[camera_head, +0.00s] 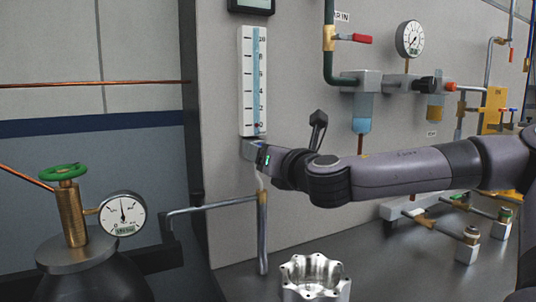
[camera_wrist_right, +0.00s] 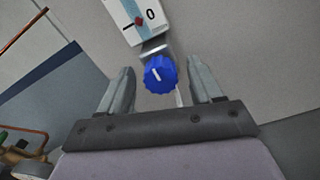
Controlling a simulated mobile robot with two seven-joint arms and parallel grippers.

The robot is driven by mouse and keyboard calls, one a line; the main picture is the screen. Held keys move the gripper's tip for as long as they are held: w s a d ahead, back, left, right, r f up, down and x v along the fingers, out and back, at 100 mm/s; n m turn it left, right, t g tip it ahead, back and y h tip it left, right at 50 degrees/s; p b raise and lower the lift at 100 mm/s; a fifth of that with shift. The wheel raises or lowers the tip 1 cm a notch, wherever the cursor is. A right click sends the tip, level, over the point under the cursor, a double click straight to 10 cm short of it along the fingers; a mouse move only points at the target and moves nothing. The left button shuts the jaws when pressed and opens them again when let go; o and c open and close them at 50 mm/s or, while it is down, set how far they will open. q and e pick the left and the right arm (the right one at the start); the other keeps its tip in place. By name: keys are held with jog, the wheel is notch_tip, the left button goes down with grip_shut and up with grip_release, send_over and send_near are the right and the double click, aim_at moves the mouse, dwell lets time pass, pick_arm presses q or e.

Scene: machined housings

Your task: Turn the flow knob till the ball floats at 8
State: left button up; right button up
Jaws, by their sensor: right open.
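The flow meter (camera_head: 243,85) is a white upright scale with a clear tube on the panel, marked up to 10. Its small red ball (camera_head: 258,125) sits at the bottom of the tube; in the right wrist view the red ball (camera_wrist_right: 139,20) is beside the 0 mark. The blue ribbed flow knob (camera_wrist_right: 160,74) with a white pointer line is just below the scale. My right gripper (camera_wrist_right: 160,80) is open, with one finger on each side of the knob and visible gaps. In the head view my right gripper (camera_head: 255,155) covers the knob. My left gripper is out of view.
A gas bottle with a green valve (camera_head: 63,172) and a gauge (camera_head: 122,213) stands at left. A bent grey pipe (camera_head: 262,235) rises below my right gripper. A machined metal housing (camera_head: 315,278) sits on the bench. Piping and filter bowls (camera_head: 362,112) are on the panel.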

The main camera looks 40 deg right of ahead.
jog(key=c, duration=1.1)
jog(key=shift+o, duration=0.2)
